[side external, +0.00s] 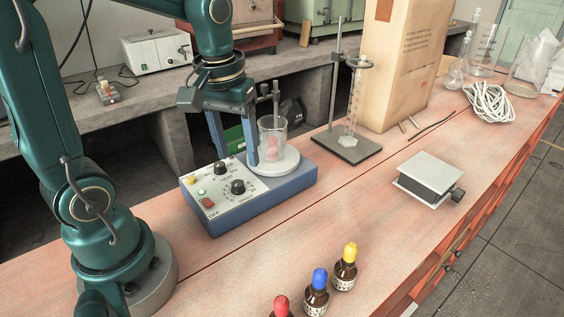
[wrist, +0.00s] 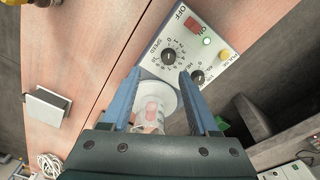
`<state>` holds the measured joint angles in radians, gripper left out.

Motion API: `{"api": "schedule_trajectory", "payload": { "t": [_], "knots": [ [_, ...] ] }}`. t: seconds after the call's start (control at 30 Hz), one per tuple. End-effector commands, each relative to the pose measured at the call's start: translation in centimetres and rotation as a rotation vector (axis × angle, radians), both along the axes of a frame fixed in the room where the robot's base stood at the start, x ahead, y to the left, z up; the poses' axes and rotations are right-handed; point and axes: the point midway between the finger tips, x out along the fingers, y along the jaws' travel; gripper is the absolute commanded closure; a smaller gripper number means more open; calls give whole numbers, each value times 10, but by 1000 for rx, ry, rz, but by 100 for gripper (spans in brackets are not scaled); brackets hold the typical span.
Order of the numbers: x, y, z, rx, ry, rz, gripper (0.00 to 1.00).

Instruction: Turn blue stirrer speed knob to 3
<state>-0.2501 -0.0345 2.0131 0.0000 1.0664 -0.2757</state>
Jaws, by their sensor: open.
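The blue stirrer (side external: 262,203) stands on the bench with its control panel toward my base. Its black speed knob (side external: 238,187) is on the panel's front side; it also shows in the wrist view (wrist: 169,58), ringed by a numbered scale. Its pointer setting is too small to read surely. My gripper (side external: 235,158) is open and points down above the stirrer, between the panel and the beaker. In the wrist view its fingertips (wrist: 158,74) are apart with nothing between them, and the speed knob lies just beyond them. The knob is not touched.
A glass beaker (side external: 272,136) with pinkish contents stands on the stirrer's round plate, close to my fingers. The heat knob (side external: 221,167), red switch (side external: 208,203) and yellow button (side external: 191,181) share the panel. Dropper bottles (side external: 317,296) stand at the front; a lab jack (side external: 430,183) is right.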

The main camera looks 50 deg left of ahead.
Motion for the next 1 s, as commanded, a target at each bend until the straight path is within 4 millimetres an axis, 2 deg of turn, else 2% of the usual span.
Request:
{"api": "schedule_trajectory", "payload": {
  "t": [0.2, 0.6, 0.77, 1.0],
  "knots": [
    [2, 14, -22, -25, 89, 57, 39],
    [0, 15, -65, -27, 98, 63, 39],
    [1, 15, -73, -25, 94, 63, 39],
    [1, 15, -73, -26, 92, 63, 39]
  ]
}}
